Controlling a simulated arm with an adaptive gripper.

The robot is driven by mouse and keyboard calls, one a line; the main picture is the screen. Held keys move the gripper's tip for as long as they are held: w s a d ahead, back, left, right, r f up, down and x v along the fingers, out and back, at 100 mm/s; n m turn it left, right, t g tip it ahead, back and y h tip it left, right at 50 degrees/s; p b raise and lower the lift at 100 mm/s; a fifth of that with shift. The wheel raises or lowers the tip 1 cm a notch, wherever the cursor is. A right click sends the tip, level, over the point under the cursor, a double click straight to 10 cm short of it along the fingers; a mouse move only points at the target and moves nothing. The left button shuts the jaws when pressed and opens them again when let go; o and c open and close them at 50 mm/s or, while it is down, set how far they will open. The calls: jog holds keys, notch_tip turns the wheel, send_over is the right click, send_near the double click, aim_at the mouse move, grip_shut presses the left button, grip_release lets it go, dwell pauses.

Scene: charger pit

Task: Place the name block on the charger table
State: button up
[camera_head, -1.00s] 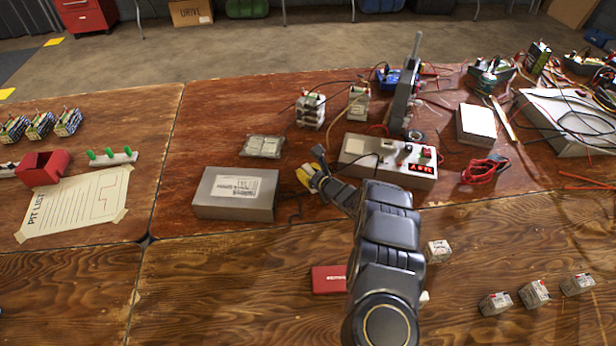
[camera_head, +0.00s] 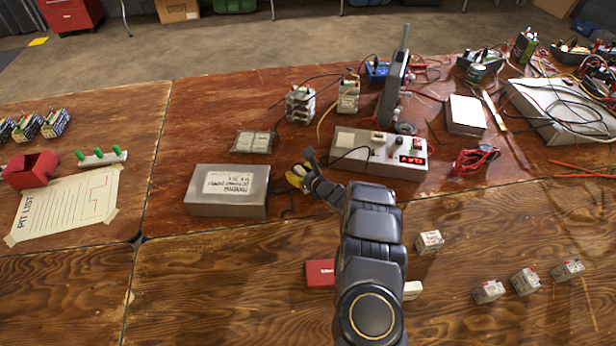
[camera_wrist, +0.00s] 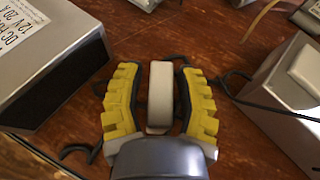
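My gripper (camera_wrist: 161,90) has yellow ridged fingers closed around a pale, narrow block (camera_wrist: 160,98), which I take to be the name block. No lettering on it is readable in the wrist view. In the head view my gripper (camera_head: 299,177) is over the red-brown charger table (camera_head: 330,225), between a grey power supply box and the charger. The block cannot be made out clearly there. I cannot tell whether it touches the tabletop.
The grey power supply (camera_head: 227,200) stands left of my gripper, and the charger (camera_head: 385,157) with a red display stands right. Cables lie close by. A red box (camera_head: 320,273) and small white-grey blocks (camera_head: 488,291) sit on the nearer wooden table (camera_head: 220,290).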

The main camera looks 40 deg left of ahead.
jog(key=v, duration=1.2)
jog(key=shift+w, duration=0.1)
jog(key=shift+r, duration=0.15)
